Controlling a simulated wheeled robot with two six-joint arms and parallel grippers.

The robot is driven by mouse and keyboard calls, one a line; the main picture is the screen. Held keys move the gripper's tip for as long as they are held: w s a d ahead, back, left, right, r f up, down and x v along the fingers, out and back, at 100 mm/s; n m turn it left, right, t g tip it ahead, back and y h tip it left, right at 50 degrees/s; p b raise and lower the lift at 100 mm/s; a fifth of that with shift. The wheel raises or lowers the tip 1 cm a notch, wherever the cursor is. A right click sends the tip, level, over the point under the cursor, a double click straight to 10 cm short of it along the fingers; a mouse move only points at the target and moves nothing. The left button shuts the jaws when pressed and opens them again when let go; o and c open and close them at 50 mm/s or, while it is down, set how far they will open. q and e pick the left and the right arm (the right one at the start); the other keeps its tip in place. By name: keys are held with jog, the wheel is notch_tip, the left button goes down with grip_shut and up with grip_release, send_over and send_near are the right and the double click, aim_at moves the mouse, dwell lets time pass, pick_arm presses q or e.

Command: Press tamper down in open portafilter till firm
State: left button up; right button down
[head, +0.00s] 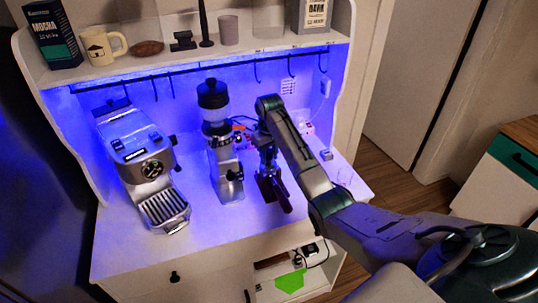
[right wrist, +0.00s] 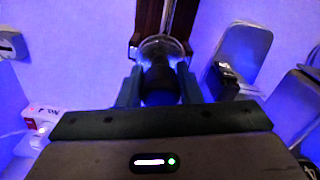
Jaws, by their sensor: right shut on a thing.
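My right gripper (head: 267,153) reaches in from the right, pointing down. In the right wrist view its fingers (right wrist: 160,88) are shut on the dark handle of the tamper (right wrist: 158,75). The round metal rim of the portafilter (right wrist: 166,43) shows just beyond the tamper, and the two line up. I cannot tell how deep the tamper sits or whether it presses. The portafilter's dark red-brown handle (head: 281,195) points toward the front in the head view. The gripper hides most of the tamper there. My left gripper is not in view.
The grinder (head: 222,165) stands close to the left of my right gripper. The espresso machine (head: 145,165) is further left. A shelf (head: 200,62) with mugs and boxes runs above, with a hook rail under it. The white counter (head: 255,222) is clear in front.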

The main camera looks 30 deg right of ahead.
jog(key=shift+f, duration=0.45)
dwell(0.9)
jog(key=shift+s+a+f, duration=0.15)
jog(key=shift+s+f, duration=0.05)
jog(key=shift+f, duration=0.25)
dwell(0.8)
jog(key=shift+w+r, duration=0.25)
jog(key=shift+r, duration=3.75)
jog(key=shift+s+f, duration=0.1)
